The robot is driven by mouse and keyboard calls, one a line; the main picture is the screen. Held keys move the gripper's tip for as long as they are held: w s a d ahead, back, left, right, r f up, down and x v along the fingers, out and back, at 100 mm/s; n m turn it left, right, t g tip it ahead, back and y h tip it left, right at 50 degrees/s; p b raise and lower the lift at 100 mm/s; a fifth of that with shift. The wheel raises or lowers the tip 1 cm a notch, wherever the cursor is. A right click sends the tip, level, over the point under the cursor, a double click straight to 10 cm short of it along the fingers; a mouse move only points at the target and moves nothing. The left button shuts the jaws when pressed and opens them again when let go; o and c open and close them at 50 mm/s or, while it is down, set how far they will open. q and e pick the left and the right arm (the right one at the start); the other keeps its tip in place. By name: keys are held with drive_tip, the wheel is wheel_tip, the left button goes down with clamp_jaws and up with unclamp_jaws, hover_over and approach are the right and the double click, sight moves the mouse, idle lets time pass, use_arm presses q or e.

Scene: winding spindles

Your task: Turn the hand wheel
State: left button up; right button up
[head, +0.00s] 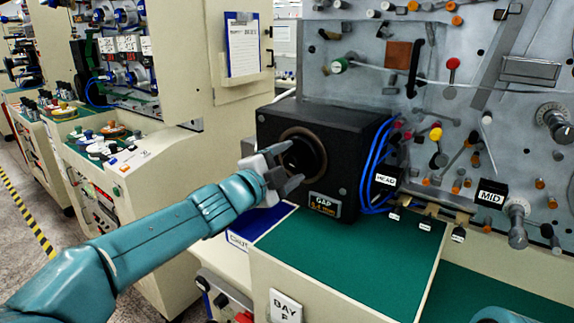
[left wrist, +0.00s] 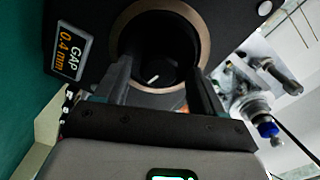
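The hand wheel (head: 305,155) is a dark round knob inside a brownish ring on the front of a black box (head: 345,150). In the left wrist view the wheel (left wrist: 158,62) shows a short white mark on its face. My left gripper (head: 292,166) is at the wheel, its fingers spread and pointing at it. In the left wrist view the left gripper (left wrist: 160,82) has one finger at each side of the wheel's lower part. I cannot tell whether the fingers touch it. My right gripper is not in view.
A label reading GAP 0.4 mm (head: 325,205) is on the box below the wheel. Blue cables (head: 375,165) run down its right side. A green bench top (head: 345,255) lies in front. A grey panel (head: 440,100) with several knobs and rods stands at the right.

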use_arm(q)
drive_tip(key=shift+f, duration=0.1)
drive_tip(key=shift+a, duration=0.15)
drive_tip(key=b+v, duration=0.2)
drive_tip(key=v, duration=1.4)
drive_tip(key=shift+s, duration=0.15)
